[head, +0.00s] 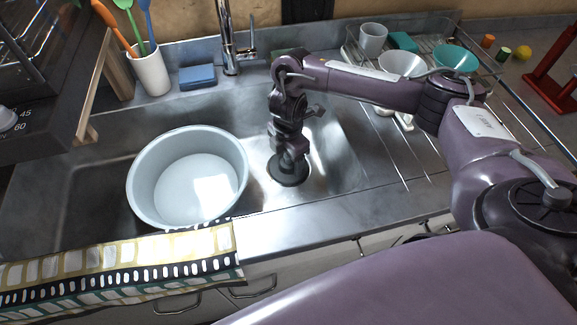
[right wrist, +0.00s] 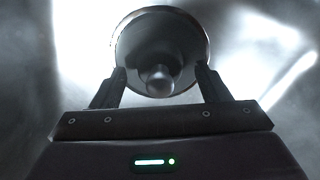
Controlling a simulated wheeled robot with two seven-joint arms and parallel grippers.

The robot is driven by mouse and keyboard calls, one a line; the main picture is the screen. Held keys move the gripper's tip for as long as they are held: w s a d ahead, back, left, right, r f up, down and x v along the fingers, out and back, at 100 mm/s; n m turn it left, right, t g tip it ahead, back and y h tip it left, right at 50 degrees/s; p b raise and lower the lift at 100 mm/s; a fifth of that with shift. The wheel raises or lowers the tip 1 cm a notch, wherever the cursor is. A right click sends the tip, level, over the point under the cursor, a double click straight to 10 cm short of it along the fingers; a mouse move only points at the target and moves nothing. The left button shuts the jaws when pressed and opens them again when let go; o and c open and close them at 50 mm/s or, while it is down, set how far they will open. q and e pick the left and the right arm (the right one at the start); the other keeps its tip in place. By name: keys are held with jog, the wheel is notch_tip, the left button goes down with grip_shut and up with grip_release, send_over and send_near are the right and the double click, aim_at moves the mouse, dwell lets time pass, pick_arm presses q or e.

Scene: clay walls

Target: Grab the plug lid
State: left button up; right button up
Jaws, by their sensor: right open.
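The plug lid (right wrist: 160,45) is a dark round disc with a lighter rim and a small knob in its middle. In the head view the plug lid (head: 289,174) sits in the sink, right of the grey basin. My right gripper (head: 290,155) reaches down over it from above. In the right wrist view my right gripper (right wrist: 160,82) is open, with one finger on each side of the knob. I cannot tell whether the fingers touch it. My left gripper is not in view.
A round grey basin (head: 150,204) stands in the sink left of the lid. A tap (head: 228,40) rises behind. A wire dish rack (head: 485,62) with bowls and a cup is at the back right. A patterned towel (head: 120,268) hangs over the front edge.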

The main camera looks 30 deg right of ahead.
jog(key=c, duration=1.1)
jog(key=shift+r, duration=0.15)
